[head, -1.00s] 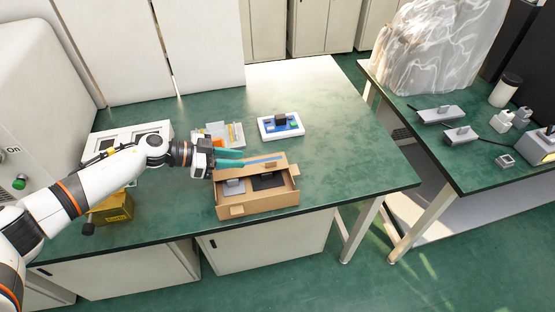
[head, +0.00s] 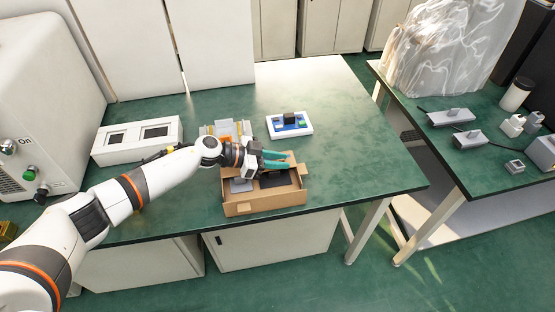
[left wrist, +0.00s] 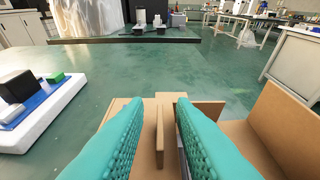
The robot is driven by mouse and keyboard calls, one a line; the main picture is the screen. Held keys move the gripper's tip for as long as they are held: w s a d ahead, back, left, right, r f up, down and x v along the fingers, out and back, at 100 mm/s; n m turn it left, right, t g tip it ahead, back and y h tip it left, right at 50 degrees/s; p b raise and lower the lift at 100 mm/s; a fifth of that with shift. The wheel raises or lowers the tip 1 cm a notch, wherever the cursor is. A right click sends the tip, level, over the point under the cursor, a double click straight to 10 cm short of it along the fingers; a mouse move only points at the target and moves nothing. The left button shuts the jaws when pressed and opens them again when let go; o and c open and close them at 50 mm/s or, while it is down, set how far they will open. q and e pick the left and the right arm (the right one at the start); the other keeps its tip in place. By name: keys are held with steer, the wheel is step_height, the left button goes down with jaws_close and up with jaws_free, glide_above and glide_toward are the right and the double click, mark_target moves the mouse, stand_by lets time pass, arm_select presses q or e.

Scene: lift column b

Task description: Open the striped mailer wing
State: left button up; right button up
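The mailer is an open brown cardboard box (head: 265,209) near the front edge of the green table, with a grey item (head: 240,186) and a dark area inside. My left gripper (head: 289,160) reaches over its back side from the left, teal fingers pointing right. In the left wrist view the fingers (left wrist: 159,101) are apart, with a thin upright cardboard edge (left wrist: 160,135) between them and no clear contact. More cardboard panels (left wrist: 285,120) stand at the right. The striped face of the wing cannot be made out now. My right gripper is not in view.
A white tray with blue and black parts (head: 290,124) stands behind the box. A white two-window panel (head: 137,140) and a grey machine (head: 45,100) are at the left. The table right of the box (head: 370,165) is clear.

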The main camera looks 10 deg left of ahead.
arm_select(q)
jaws_close()
stand_by(1.2)
